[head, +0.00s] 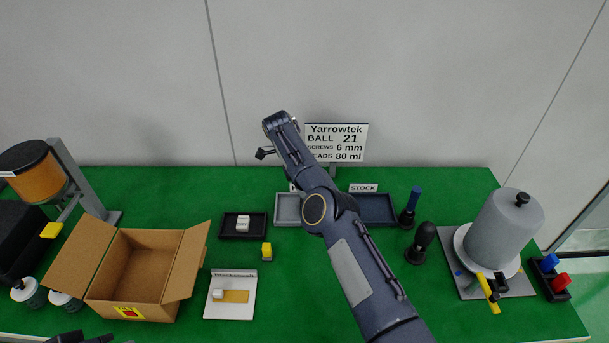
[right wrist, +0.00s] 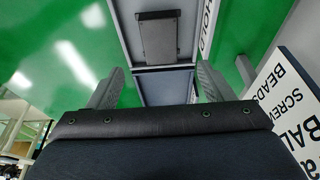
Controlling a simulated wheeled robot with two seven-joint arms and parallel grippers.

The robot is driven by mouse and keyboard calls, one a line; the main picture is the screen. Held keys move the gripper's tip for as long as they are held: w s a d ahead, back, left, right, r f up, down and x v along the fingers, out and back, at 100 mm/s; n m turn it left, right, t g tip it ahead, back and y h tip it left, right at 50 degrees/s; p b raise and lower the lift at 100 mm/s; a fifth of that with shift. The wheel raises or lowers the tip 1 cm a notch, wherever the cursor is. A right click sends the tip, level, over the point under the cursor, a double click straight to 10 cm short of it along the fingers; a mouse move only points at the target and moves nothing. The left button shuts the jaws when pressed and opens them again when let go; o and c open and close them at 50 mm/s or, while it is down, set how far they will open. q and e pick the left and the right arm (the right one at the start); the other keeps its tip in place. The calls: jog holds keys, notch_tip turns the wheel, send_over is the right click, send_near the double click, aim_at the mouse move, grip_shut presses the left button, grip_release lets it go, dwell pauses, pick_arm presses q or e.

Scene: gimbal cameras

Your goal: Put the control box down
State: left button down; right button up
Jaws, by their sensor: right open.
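A dark, flat box (right wrist: 158,38), which looks like the control box, lies in the grey tray (right wrist: 127,40) marked HOLD in the right wrist view. In the head view the grey tray (head: 288,209) is partly behind my right arm, and the box is hidden. My right gripper (right wrist: 158,88) is open, with nothing between its fingers. The box is beyond the fingertips, apart from them. In the head view the right gripper (head: 265,153) shows only in part, above the trays. Dark parts (head: 78,338) at the bottom left edge may be my left gripper; its jaws are unclear.
The STOCK tray (head: 375,210) is right of the grey tray. A sign (head: 336,142) stands behind. Dark upright tools (head: 421,243) and a grey canister (head: 503,232) are at the right. An open carton (head: 140,262) and a black tray (head: 229,236) are at the left.

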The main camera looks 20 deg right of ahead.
notch_tip(320, 180, up, 17)
jog(key=s+d+n+t+y+p, duration=0.1)
jog(key=n+t+p, duration=0.1)
jog(key=n, duration=0.4)
jog(key=s+d+r+n+t+y, duration=0.25)
jog(key=s+r+n, duration=0.25)
jog(key=s+r, duration=0.5)
jog(key=s+d+r+n+y, duration=0.2)
jog(key=s+n, duration=0.3)
jog(key=s, duration=1.5)
pick_arm(q)
notch_tip(320, 180, up, 3)
pick_arm(e)
jog(key=s+a+f+n+t, duration=0.1)
jog(key=s+a+f, duration=0.1)
jog(key=s+f, duration=0.2)
jog(key=s+a+f+n+t+y, duration=0.1)
jog(key=s+f, duration=0.3)
jog(key=s, duration=0.6)
jog(key=shift+s+a+n, duration=0.3)
jog(key=shift+a+n, duration=0.45)
jog(key=shift+n, duration=0.05)
jog(key=shift+y, duration=0.25)
